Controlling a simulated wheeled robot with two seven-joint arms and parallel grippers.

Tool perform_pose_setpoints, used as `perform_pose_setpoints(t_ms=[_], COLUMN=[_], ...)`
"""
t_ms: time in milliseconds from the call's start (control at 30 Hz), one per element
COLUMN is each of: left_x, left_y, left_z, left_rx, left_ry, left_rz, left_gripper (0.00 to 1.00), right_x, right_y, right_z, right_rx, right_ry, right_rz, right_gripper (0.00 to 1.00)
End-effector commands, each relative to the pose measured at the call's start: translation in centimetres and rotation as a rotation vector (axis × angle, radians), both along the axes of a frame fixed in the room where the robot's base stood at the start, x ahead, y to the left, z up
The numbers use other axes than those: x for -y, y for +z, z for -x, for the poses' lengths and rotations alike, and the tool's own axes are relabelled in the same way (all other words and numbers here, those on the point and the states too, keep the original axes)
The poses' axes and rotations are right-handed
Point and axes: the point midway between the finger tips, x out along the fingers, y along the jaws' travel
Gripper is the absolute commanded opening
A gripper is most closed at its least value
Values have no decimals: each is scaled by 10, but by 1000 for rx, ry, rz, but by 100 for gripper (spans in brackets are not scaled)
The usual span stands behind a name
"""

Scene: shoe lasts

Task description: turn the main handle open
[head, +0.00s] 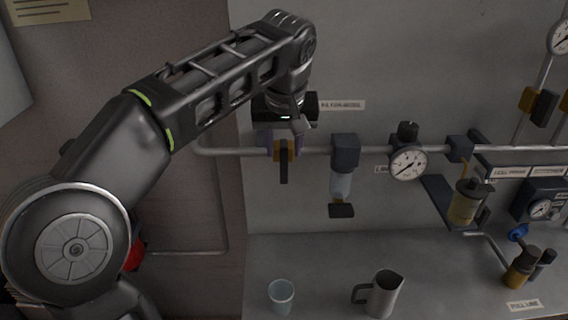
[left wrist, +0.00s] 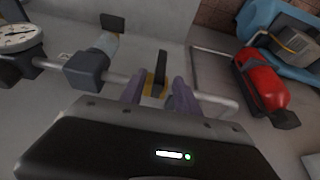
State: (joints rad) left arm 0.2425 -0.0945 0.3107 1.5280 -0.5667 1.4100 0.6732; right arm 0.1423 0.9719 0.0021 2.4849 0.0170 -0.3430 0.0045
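The main handle appears to be the black lever (head: 284,167) on a brass valve (head: 291,150) in the wall pipe. It hangs down, crosswise to the pipe. My left gripper (head: 284,140) is at this valve, with its fingers apart. In the left wrist view the lever (left wrist: 161,66) and the brass body (left wrist: 152,86) show between the two purple-grey fingers (left wrist: 158,92). I cannot tell whether either finger touches them. A label above the valve is partly covered by my gripper. My right gripper is not in view.
Right of the valve are a filter unit (head: 343,165) and a pressure gauge (head: 407,164) on the same pipe (head: 240,152). A glass (head: 281,296) and a metal jug (head: 383,294) stand on the bench below. A red extinguisher (left wrist: 262,78) shows in the left wrist view.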

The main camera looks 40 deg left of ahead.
Motion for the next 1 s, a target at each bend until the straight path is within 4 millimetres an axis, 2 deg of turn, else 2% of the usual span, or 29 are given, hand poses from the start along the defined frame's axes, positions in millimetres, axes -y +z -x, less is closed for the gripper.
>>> perform_pose_setpoints(t_ms=[67, 100, 200, 267, 433, 733, 1000], left_x=[1, -3, -7, -9, -12, -12, -12], left_y=[-10, -24, -38, -37, -50, -52, -51], left_z=[-3, -5, -10, -12, -16, -17, -17], left_rx=[-1, -2, -3, -4, -3, -1, -1], left_ry=[-5, -1, 1, 0, 0, -1, -1], left_rz=[0, 0, 0, -1, -1, -1, -1], left_gripper=[38, 38, 38, 38, 38, 38, 16], right_x=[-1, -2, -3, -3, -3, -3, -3], right_y=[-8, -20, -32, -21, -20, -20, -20], right_z=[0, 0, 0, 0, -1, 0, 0], right_rx=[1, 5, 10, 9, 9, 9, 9], right_ry=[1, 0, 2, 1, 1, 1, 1], right_rz=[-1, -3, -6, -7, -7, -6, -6], right_gripper=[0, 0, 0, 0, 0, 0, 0])
